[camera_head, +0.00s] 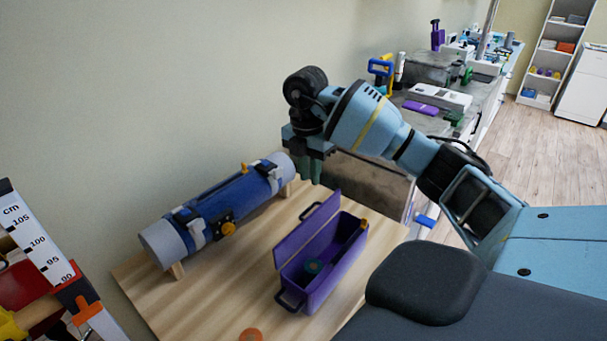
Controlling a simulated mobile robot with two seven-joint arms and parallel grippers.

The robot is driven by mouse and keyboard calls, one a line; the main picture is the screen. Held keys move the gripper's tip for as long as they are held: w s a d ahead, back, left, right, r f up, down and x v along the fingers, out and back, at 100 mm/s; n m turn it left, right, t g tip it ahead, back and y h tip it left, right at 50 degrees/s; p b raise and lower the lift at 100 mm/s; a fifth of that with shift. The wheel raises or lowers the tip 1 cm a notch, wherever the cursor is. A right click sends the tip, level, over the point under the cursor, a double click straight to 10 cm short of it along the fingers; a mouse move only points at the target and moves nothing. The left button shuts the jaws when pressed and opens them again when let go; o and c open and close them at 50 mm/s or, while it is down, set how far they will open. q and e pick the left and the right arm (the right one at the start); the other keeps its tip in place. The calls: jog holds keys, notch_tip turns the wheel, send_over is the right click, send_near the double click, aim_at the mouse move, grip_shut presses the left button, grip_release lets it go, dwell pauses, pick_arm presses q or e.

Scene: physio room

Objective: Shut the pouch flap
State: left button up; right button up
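A round teal item (313,266) lies inside. A small orange-yellow piece (363,223) is at the far right corner. My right gripper (310,172) points down beyond the far end of the pouch, appearing above and apart from the flap. Its fingers look close together with nothing visible between them, but their gap is unclear. My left gripper is out of view.
A blue roll (225,205) with straps and grey ends rests on wooden supports at the table's back left. The wooden table (205,300) has bare room left of the pouch. An orange disc (250,335) lies at the front edge. A cluttered grey counter (365,180) stands behind.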

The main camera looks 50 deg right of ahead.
aim_at(305, 223)
jog(key=shift+s+f, duration=0.1)
jog(key=shift+f, duration=0.5)
notch_tip(305, 223, down, 7)
jog(key=shift+s+r, duration=0.15)
jog(key=shift+r, duration=0.05)
grip_shut()
